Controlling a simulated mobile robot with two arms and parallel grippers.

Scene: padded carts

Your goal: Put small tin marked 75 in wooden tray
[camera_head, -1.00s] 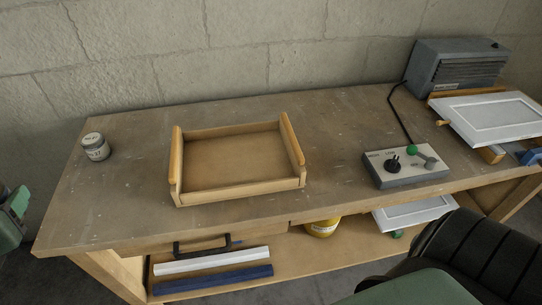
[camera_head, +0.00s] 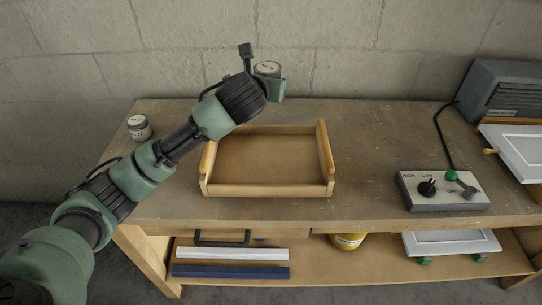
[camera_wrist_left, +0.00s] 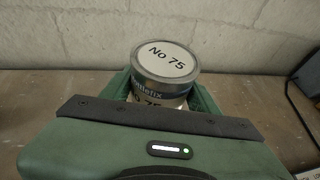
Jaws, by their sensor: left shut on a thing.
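The small tin marked No 75 (camera_wrist_left: 165,62) is upright in my left gripper (camera_wrist_left: 160,98), with its white lid and dark-banded label showing in the left wrist view. In the head view the tin (camera_head: 268,68) shows beside the end of my left arm, my left gripper (camera_head: 273,84) shut on it. The wooden tray (camera_head: 268,190) is on the bench and looks empty. The gripper and tin appear above the tray's back edge in the picture, off the bench; their exact height is unclear. My right gripper is not in view.
Another small tin (camera_head: 139,127) stands at the bench's back left. A control box (camera_head: 444,203) with knob and lever sits right of the tray, cabled to a grey heater-like unit (camera_head: 505,88). Bare bench (camera_head: 365,150) lies between tray and box.

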